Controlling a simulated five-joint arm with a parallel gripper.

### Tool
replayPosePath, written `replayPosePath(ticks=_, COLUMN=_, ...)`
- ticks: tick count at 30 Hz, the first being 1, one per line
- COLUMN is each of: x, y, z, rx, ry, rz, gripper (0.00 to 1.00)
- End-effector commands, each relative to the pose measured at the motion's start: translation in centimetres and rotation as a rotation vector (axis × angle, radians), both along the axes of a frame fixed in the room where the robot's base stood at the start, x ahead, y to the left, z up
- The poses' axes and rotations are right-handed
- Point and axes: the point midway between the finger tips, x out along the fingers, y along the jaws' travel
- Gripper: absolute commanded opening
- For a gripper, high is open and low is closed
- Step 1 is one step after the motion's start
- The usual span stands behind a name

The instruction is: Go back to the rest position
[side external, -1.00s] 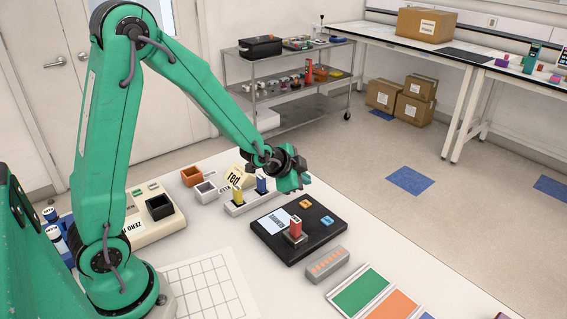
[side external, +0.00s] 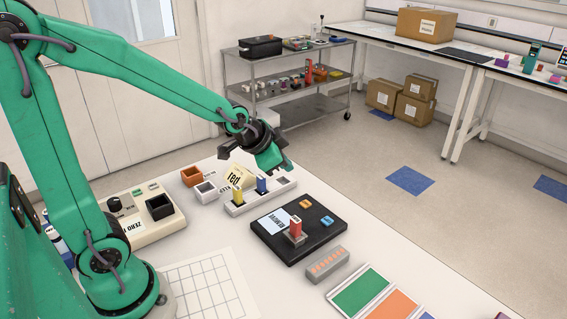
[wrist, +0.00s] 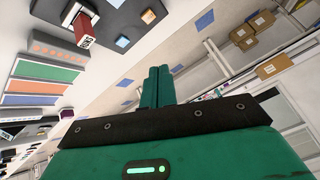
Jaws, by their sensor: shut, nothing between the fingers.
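My gripper (side external: 283,169) hangs in the air above the back edge of the white table, past the white rack (side external: 237,209) with a yellow and a blue piece in it. In the wrist view its two green fingers (wrist: 160,84) lie side by side, closed with nothing between them. My arm reaches out from the left, its forearm sloping down to the gripper. A red piece (side external: 296,227) stands upright on the black board (side external: 272,245), apart from my gripper.
Orange (side external: 192,176) and white cups, a "red" sign (side external: 238,178) and a cream device (side external: 145,228) stand left of the rack. A grey block (side external: 328,264) and coloured panels (side external: 360,291) lie in front. A shelf cart (side external: 290,80) stands behind.

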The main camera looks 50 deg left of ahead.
Motion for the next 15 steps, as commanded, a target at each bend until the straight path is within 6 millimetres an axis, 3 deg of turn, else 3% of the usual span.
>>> replayPosePath(ticks=6, x=-4.1, y=-0.5, z=3.0, rx=-0.075, ry=0.04, rz=0.085, gripper=0.0)
replayPosePath(ticks=15, x=-10.4, y=-1.0, z=5.7, rx=-0.17, ry=0.105, rz=0.209, gripper=0.0)
